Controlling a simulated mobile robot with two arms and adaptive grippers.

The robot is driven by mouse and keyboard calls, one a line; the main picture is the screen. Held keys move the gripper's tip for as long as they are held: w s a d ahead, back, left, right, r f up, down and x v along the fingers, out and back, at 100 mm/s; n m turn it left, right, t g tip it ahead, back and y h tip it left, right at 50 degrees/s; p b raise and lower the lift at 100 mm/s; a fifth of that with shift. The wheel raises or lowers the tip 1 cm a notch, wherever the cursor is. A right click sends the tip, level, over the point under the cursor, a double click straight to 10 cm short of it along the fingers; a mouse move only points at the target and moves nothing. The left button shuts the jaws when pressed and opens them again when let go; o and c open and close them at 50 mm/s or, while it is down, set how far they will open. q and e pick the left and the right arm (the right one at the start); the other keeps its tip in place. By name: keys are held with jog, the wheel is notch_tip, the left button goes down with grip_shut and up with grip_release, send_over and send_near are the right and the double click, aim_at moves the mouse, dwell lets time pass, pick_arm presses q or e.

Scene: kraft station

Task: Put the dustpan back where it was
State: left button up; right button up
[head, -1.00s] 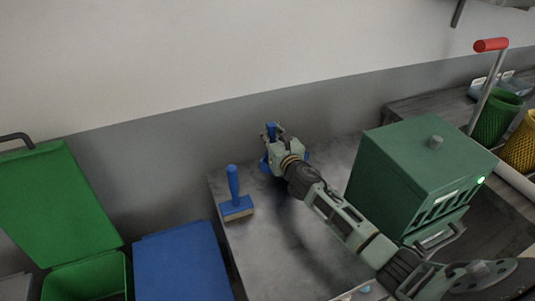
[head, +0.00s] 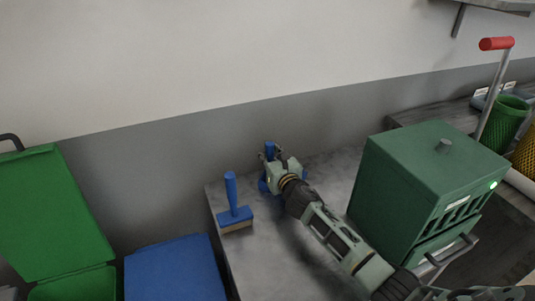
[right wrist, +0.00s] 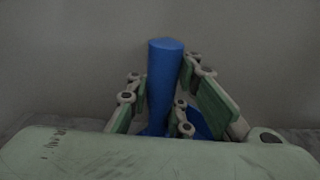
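The blue dustpan (head: 263,185) is near the back edge of the grey table (head: 245,268), close to the wall, with its handle upright. My right gripper (head: 271,156) is shut on the dustpan handle. In the right wrist view the blue handle (right wrist: 164,85) stands between the two fingers, whose tips are close against its sides. The pan part is mostly hidden behind the gripper and wrist, so I cannot tell whether it touches the table. My left gripper is not in view.
A blue hand brush (head: 234,212) stands upright on the table, left of the dustpan. A green box-shaped machine (head: 420,190) is on the right. Green (head: 50,205) and blue (head: 175,268) bins are at the left.

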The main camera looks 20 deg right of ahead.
jog(key=o, duration=0.6)
jog(key=shift+c, duration=0.2)
jog(key=shift+r, duration=0.15)
jog(key=s, duration=1.2)
jog(key=shift+a+r, duration=0.35)
